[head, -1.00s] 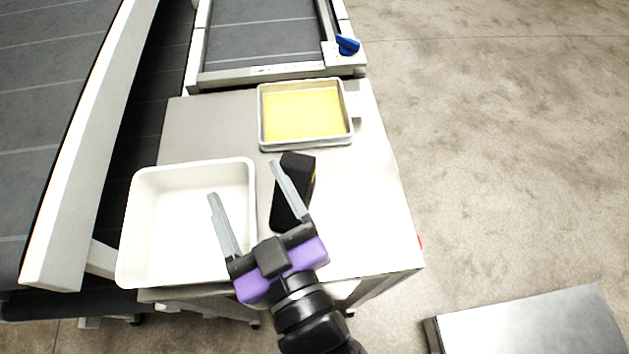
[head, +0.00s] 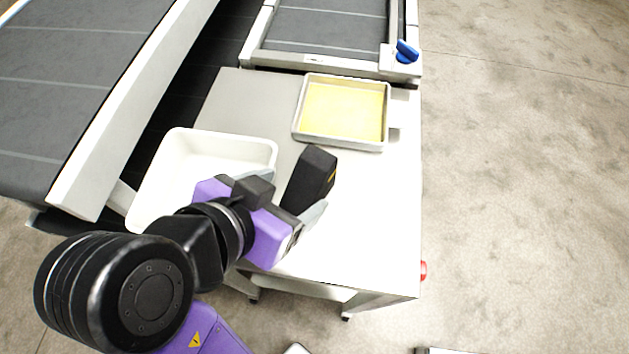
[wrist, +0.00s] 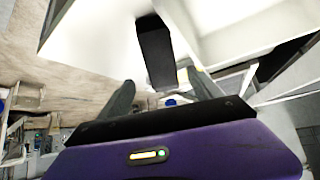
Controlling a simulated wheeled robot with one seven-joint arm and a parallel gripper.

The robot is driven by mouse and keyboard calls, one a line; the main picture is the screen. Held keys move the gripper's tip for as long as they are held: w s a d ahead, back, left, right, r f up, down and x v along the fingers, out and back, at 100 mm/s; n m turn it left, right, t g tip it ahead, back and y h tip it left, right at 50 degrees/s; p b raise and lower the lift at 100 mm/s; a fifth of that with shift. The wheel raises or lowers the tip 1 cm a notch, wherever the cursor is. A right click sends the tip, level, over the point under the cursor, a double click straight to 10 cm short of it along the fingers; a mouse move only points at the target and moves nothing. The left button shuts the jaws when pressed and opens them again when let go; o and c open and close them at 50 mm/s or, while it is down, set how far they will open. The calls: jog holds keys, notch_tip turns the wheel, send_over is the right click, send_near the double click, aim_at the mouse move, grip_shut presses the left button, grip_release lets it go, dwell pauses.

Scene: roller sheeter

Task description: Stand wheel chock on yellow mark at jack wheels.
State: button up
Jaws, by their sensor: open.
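The wheel chock, a black wedge-like block (head: 312,174) with a small yellow marking, stands on the pale table top (head: 375,215) between the white bin and the yellow-filled tray. In the wrist view the dark block (wrist: 156,54) is ahead of and between my fingers, apart from the palm. No jack wheels or yellow floor mark can be made out.
A white bin (head: 272,152) stands left of the block, close to my gripper. A shallow tray with yellow contents (head: 345,108) lies behind it. A conveyor (head: 330,28) with a blue knob (head: 406,50) is at the back. The floor (head: 520,190) at right is clear.

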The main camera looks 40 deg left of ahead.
aim_at(307, 178)
jog(key=shift+x, duration=1.05)
jog(key=shift+w+a+r+p+x, duration=0.1)
jog(key=shift+p+x, duration=0.05)
jog(key=shift+x, duration=0.75)
jog(key=shift+w+a+r+p+x, duration=0.1)
jog(key=shift+x, duration=0.8)
jog(key=shift+w+a+r+p+x, duration=0.1)
jog(key=shift+r+p+x, duration=0.05)
jog(key=shift+x, duration=0.75)
jog(key=shift+c, duration=0.2)
grip_shut()
